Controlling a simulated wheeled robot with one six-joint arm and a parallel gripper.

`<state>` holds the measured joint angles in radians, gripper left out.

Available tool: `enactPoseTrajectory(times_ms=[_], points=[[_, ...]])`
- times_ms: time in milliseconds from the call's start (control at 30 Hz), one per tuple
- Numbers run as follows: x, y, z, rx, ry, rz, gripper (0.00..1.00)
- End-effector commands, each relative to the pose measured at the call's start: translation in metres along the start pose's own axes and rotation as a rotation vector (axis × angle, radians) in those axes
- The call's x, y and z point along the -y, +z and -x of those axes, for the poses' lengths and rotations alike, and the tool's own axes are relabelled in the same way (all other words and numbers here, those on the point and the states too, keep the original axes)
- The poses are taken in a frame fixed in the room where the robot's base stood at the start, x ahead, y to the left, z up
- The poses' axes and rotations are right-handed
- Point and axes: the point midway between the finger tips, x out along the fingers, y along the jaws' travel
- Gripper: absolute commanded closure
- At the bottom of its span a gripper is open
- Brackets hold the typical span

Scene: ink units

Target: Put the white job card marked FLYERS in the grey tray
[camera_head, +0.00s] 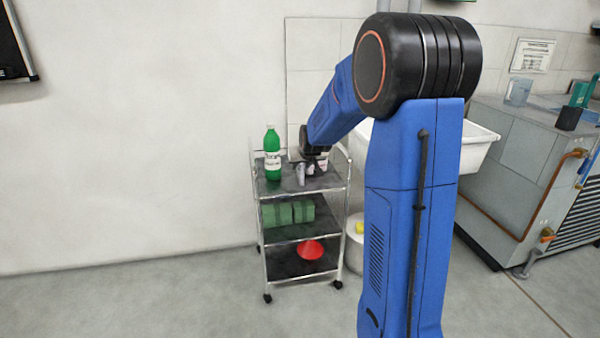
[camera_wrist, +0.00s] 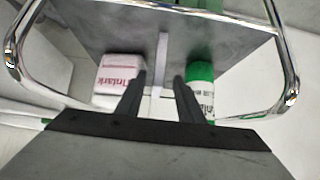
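My gripper (camera_head: 306,172) is over the top shelf of a small trolley (camera_head: 330,186). In the wrist view its two dark fingers (camera_wrist: 158,88) stand apart with a gap between them. A narrow pale strip (camera_wrist: 162,50) stands beyond the gap, in line with it. I cannot tell whether it is the job card seen edge-on, and no FLYERS lettering is readable. Whether the strip reaches between the fingers is unclear. I cannot make out a grey tray in either view.
A green bottle (camera_head: 272,152) with a white label stands left of my gripper on the shelf. A white container with red lettering (camera_wrist: 119,73) and a green-and-white bottle (camera_wrist: 201,76) flank the fingers closely. Chrome rails (camera_wrist: 285,60) edge the shelf.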

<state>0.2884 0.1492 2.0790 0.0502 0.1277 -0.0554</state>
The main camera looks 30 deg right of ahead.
Motion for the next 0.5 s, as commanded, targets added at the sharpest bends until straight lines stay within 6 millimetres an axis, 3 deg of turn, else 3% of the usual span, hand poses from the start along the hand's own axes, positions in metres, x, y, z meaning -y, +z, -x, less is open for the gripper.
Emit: enactPoseTrajectory(times_ms=[267,500], points=[[-0.001,0.001,-0.013,0.001,0.000,0.001,0.66],[-0.003,0.002,-0.043,0.002,0.000,0.000,0.66]])
